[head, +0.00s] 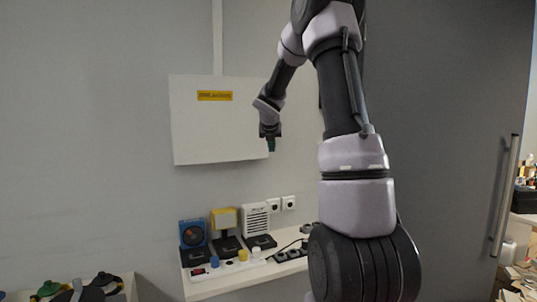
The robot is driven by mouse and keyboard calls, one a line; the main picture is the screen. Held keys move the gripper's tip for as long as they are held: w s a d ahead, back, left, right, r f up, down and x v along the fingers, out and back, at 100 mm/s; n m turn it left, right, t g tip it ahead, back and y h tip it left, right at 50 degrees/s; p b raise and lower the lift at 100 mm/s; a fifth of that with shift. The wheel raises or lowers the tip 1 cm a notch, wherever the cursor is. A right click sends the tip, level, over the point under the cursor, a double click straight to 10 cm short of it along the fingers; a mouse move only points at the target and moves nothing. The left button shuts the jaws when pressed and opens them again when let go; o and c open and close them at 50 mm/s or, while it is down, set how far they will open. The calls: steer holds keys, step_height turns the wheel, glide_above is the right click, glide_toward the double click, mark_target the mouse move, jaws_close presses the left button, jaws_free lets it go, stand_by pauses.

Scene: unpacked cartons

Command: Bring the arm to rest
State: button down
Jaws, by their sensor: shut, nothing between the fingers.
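My arm rises in the right half of the head view, and its far end bends down to the left. My gripper (271,144) hangs pointing down in front of the right edge of a white wall box, above the shelf. Its fingers are small and dark in this view. It is shut and holds nothing. The gripper is well apart from the things on the shelf. Part of the shelf's right side is hidden behind my arm.
A white wall box (205,125) with a yellow label hangs on the wall. Below, a narrow shelf (215,291) holds a blue device (193,233), a yellow-topped device (224,219), a white device (255,219) and a power strip (228,267). A grey door (450,130) stands at right.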

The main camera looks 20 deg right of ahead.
steer(key=s+a+r+m, duration=0.3)
steer(key=s+r+m, duration=0.15)
steer(key=s, duration=0.25)
steer(key=s+a+r+m, duration=0.3)
steer(key=s+m, duration=0.3)
steer(key=s, duration=0.1)
steer(key=s+a+m+y, duration=0.2)
steer(key=s+a+m, duration=0.2)
steer(key=s+m, duration=0.4)
steer(key=s+a+f+m+y, duration=0.1)
steer(key=s+a+m, duration=0.3)
steer(key=s+m, duration=0.4)
steer(key=s+a+f+m+y, duration=0.1)
steer(key=s+a+m+y, duration=0.2)
steer(key=s+a+m, duration=0.2)
steer(key=s+m, duration=0.3)
steer(key=s, duration=0.1)
steer(key=shift+g, duration=0.4)
